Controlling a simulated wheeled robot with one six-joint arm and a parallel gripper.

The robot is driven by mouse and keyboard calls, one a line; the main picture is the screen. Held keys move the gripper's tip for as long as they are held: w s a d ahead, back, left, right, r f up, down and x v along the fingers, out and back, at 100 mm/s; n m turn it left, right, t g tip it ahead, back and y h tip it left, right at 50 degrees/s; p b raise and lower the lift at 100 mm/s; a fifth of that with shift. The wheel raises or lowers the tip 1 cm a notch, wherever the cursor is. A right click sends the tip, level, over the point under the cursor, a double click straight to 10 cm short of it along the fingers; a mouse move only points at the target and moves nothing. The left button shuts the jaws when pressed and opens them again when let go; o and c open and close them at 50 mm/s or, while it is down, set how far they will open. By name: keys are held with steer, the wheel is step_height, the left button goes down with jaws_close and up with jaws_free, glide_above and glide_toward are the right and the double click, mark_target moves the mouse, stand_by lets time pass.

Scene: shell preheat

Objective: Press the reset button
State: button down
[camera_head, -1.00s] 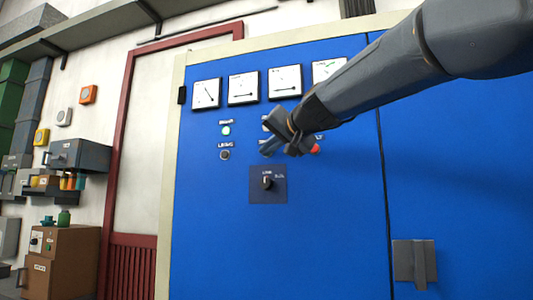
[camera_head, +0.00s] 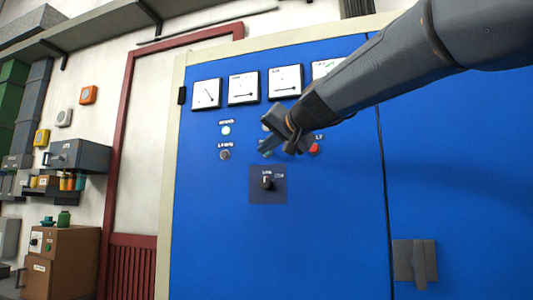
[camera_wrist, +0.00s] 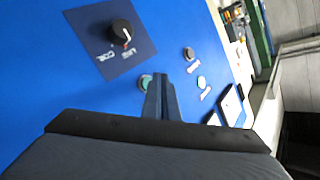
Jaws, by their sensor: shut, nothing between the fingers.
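The blue cabinet (camera_head: 280,240) carries several small round buttons and lamps; their labels are too blurred for me to tell which is reset. My gripper (camera_head: 266,152) is shut and empty, in front of the middle of the button rows. In the wrist view, the shut fingers (camera_wrist: 160,82) reach to a green button (camera_wrist: 145,82) and partly cover it. Whether they touch it I cannot tell. A red button (camera_head: 314,149) shows just right of my gripper. A dark button (camera_head: 225,155) and a pale green lamp (camera_head: 226,130) sit to the left.
A black rotary knob (camera_head: 267,183) on a dark plate is just below my gripper. White dial meters (camera_head: 243,88) line the cabinet above. A grey handle (camera_head: 414,262) juts out at the lower right. The blue face below the knob is clear.

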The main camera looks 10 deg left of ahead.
steer(key=shift+s, duration=0.15)
steer(key=s, duration=0.4)
steer(key=shift+s+a+p, duration=0.2)
steer(key=shift+s+p, duration=0.1)
steer(key=shift+s, duration=0.05)
stand_by(0.8)
